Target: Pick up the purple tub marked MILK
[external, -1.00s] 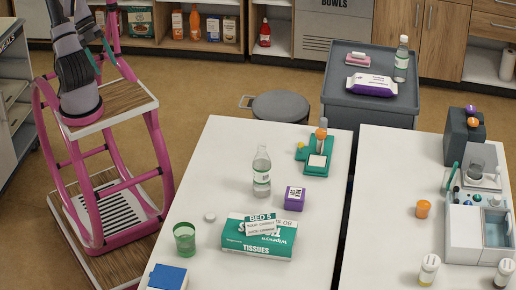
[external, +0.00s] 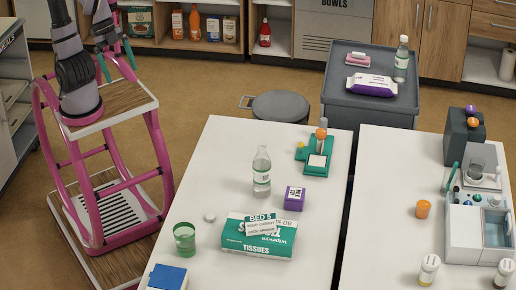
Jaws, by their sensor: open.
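A small purple tub (external: 294,199) stands on the white table, right of the middle, with a pale label on its top. Its lettering is too small to read. It is behind the tissue box and to the right of a clear bottle. My gripper (external: 115,61) is at the upper left, above the pink-framed stand, with its teal fingers apart and nothing between them. It is well to the left of the tub and does not touch it.
The clear bottle (external: 261,170) and the tissue box (external: 257,240) with cards on top stand close to the tub. A green cup (external: 184,238), a white round item (external: 210,217) and a green stand (external: 317,158) are also on the table. The table's left rear is clear.

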